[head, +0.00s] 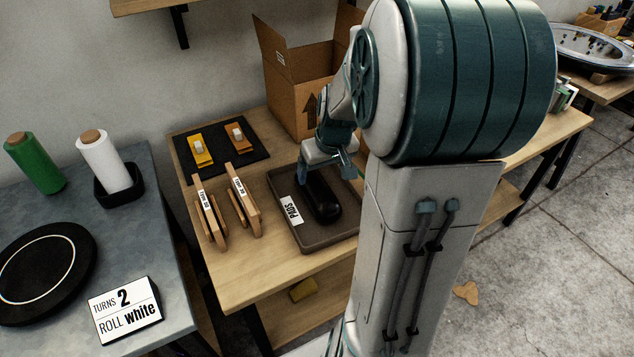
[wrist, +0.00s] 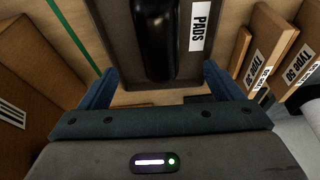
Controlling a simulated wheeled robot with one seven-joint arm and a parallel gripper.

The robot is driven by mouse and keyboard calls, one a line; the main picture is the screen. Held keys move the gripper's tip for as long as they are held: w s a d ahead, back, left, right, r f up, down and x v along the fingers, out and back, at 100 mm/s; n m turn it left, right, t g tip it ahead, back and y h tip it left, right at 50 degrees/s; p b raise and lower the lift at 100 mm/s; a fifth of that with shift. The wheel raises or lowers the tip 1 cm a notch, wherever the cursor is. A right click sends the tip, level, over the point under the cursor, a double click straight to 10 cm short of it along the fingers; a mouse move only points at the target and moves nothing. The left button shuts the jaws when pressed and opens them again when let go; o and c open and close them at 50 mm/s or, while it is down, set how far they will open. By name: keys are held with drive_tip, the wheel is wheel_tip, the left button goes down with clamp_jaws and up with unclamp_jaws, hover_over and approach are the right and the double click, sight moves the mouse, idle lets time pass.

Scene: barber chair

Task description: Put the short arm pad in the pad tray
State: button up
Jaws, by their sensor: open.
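A black, rounded, elongated pad (head: 323,199) lies in the dark pad tray (head: 305,240) on the wooden bench; no other pad shows. The tray carries a white PADS label. In the wrist view the pad (wrist: 154,40) lies lengthwise over the tray (wrist: 113,22), its near end close to the tray's near edge. My gripper (head: 324,174) is over the back part of the tray, by the pad's far end. My arm hides the tray's right side.
Wooden brackets with white labels (head: 238,205) stand left of the tray. A black mat (head: 219,153) with two yellow-orange pieces lies behind them. An open cardboard box (head: 292,85) stands at the back. A grey table (head: 55,210) at left holds rolls, a black disc and a sign.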

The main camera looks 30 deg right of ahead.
drive_tip(key=s+a+r, duration=0.2)
drive_tip(key=s+a, duration=0.5)
drive_tip(key=s+a+r+g, duration=0.1)
drive_tip(key=s+a+r, duration=0.2)
drive_tip(key=s+a, duration=0.3)
drive_tip(key=shift+s+a+r, duration=0.15)
drive_tip(key=shift+s+a, duration=0.25)
drive_tip(key=shift+s, duration=0.7)
drive_tip(key=w+p+v, duration=0.1)
drive_tip(key=p+v, duration=0.6)
drive_tip(key=v, duration=0.1)
drive_tip(key=shift+w+d, duration=0.25)
drive_tip(key=shift+w, duration=0.2)
drive_tip(key=shift+r, duration=0.15)
